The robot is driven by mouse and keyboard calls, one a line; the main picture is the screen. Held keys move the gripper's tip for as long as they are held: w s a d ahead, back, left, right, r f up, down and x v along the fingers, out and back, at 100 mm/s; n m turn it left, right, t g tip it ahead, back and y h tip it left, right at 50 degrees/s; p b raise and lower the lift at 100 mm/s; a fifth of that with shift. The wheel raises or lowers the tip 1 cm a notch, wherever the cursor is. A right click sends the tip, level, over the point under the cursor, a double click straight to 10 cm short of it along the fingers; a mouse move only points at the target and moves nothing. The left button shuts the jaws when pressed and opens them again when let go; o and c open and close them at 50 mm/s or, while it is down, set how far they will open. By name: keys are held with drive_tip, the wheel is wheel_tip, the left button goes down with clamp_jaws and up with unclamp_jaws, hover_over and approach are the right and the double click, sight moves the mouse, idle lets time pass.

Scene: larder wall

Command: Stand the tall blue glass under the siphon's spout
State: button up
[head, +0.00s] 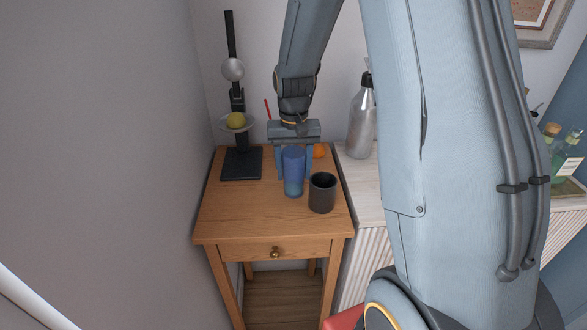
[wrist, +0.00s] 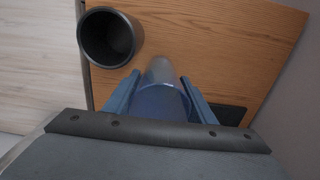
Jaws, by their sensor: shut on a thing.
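The tall blue glass (head: 293,173) is upright at the small wooden table, behind and left of a dark mug. My gripper (head: 294,165) comes down from above and behind and is shut on the glass, one finger on each side. In the wrist view the glass (wrist: 163,98) shows between the two fingers of my gripper (wrist: 158,92). I cannot tell whether its base touches the table. The siphon (head: 361,122), a silver bottle with a dark head, stands on the pale cabinet to the right. Its spout is too small to make out clearly.
The dark mug (head: 322,193) stands close to the glass, also in the wrist view (wrist: 110,38). A black stand (head: 241,163) holds a dish with a yellow fruit (head: 236,120). An orange fruit (head: 319,151) is behind. Green bottles (head: 568,158) stand far right. The table's front left is clear.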

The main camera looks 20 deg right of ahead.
drive_tip(key=o, duration=0.9)
drive_tip(key=shift+f, duration=0.15)
drive_tip(key=o, duration=0.4)
